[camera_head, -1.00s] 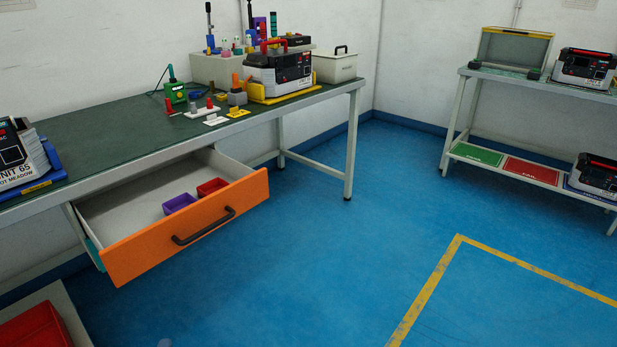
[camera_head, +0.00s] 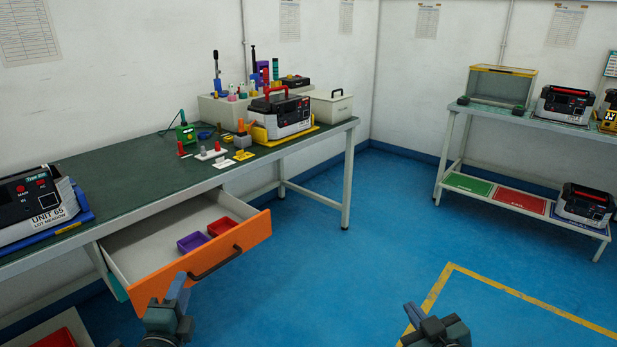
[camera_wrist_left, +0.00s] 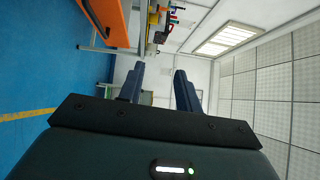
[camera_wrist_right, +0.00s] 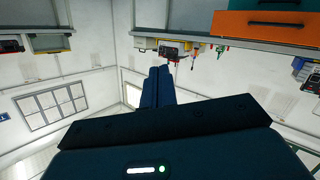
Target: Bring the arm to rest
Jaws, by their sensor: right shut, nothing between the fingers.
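My left gripper (camera_head: 178,287) is at the bottom of the head view, in front of the open orange drawer's handle. In the left wrist view its two dark fingers (camera_wrist_left: 159,72) stand apart with nothing between them. My right gripper (camera_head: 413,316) is at the bottom right of the head view, over the blue floor near the yellow line. In the right wrist view its fingers (camera_wrist_right: 159,72) are together and empty. Both grippers appear clear of the furniture; whether the left one touches the drawer is hard to tell.
The orange drawer (camera_head: 160,283) stands open under the green-topped bench (camera_head: 120,178), with a purple bin (camera_head: 192,242) and a red bin (camera_head: 222,226) inside. A rack (camera_head: 452,148) with several units stands at the back right. The blue floor (camera_head: 330,280) between is clear.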

